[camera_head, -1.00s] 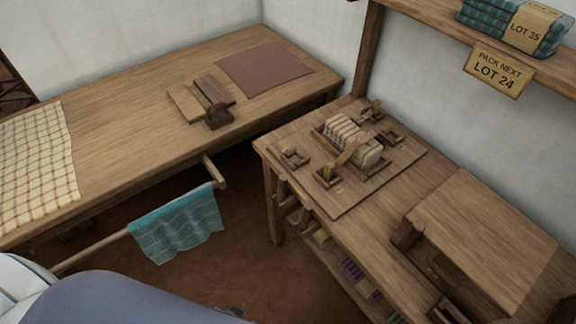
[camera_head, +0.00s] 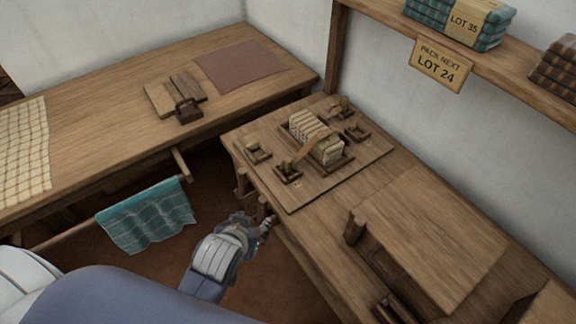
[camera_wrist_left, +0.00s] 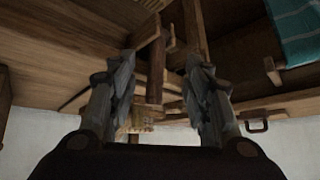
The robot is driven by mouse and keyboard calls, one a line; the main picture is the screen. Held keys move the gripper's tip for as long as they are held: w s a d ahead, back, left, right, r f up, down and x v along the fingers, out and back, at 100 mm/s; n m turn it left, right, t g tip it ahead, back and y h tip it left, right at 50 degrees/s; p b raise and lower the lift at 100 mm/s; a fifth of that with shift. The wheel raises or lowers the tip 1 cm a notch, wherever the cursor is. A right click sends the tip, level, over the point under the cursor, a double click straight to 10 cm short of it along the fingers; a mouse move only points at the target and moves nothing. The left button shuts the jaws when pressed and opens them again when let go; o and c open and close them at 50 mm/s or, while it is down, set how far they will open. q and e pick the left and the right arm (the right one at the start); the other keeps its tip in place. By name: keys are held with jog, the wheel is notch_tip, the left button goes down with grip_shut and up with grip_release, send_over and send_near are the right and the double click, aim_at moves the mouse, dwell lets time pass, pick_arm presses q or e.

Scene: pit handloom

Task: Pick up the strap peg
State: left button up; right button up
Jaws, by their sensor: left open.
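My left gripper (camera_head: 266,224) is beside the front edge of the right-hand workbench, below its top. In the left wrist view its two fingers (camera_wrist_left: 161,62) stand apart. A dark upright wooden piece (camera_wrist_left: 156,72) shows between them, with a gap on both sides; I cannot tell whether it is the strap peg. A short wooden piece (camera_head: 241,181) also shows at the bench's front side in the head view. On the bench board, a strap (camera_head: 308,151) crosses a pale bundle (camera_head: 316,136) from a small wooden holder (camera_head: 288,174). My right gripper is not in view.
The workbench (camera_head: 300,235) edge is close to my left gripper. A teal cloth (camera_head: 150,215) hangs on a rail to the left. Floor (camera_head: 150,265) shows between the benches.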

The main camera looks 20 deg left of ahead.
pick_arm(q)
jog(key=w+r, duration=0.1)
jog(key=w+t, duration=0.1)
jog(key=w, duration=0.1)
jog(key=w+d+r+t, duration=0.1)
jog(key=w, duration=0.1)
jog(key=shift+w+r+n, duration=0.2)
jog(key=shift+r+n, duration=0.1)
jog(key=t, duration=0.3)
send_near(287, 162)
jog(key=x, duration=0.4)
jog(key=shift+w+r, duration=0.1)
jog(key=shift+w, duration=0.75)
jog(key=shift+w+a+f+p, duration=0.1)
jog(key=shift+w+f+p, duration=0.25)
jog(key=shift+w+f, duration=0.15)
jog(key=shift+x, duration=2.25)
jog(key=shift+s+f, duration=0.1)
jog(key=shift+f, duration=0.05)
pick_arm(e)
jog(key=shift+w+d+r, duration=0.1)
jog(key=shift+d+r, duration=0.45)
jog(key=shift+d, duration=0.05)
